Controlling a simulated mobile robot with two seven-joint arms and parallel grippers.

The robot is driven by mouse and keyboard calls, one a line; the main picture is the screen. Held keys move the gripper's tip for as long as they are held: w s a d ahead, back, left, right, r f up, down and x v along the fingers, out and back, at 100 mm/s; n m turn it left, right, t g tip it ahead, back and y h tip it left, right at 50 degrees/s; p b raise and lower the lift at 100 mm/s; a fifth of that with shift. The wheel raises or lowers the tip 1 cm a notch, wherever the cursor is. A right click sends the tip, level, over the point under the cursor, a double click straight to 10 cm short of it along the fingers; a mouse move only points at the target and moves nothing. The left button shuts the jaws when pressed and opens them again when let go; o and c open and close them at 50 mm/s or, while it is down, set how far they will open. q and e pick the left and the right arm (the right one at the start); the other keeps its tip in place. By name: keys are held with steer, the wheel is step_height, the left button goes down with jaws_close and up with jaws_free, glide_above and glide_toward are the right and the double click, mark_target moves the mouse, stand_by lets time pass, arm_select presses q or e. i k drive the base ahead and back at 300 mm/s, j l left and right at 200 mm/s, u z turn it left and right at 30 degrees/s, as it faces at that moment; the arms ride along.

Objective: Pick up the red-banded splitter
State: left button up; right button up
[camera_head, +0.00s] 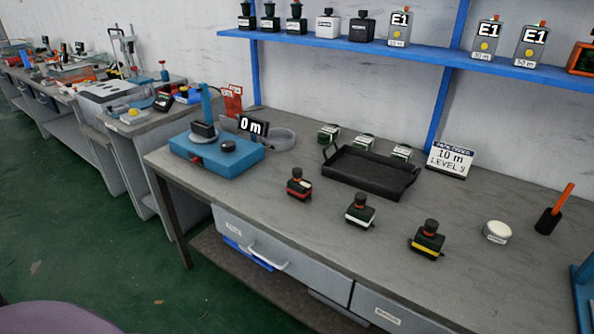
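The red-banded splitter (299,187) stands upright on the grey workbench. It is a small dark green and black block with a black knob on top and a red band low on its body. It is the leftmost of a row, with a white-banded splitter (360,211) and a yellow-banded splitter (427,241) to its right. Nothing touches it. Neither of my grippers shows in the head view.
A black tray (392,190) with raised handles lies just behind the splitters. A blue device (240,161) stands to their left. A blue shelf (400,54) hangs above.

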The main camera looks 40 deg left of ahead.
mark_target(301, 189)
steer(key=i+j, duration=0.1)
steer(key=j, duration=0.4)
steer(key=i+j, duration=0.1)
steer(key=j, duration=0.4)
steer(key=i+j, duration=0.1)
steer(key=j, duration=0.45)
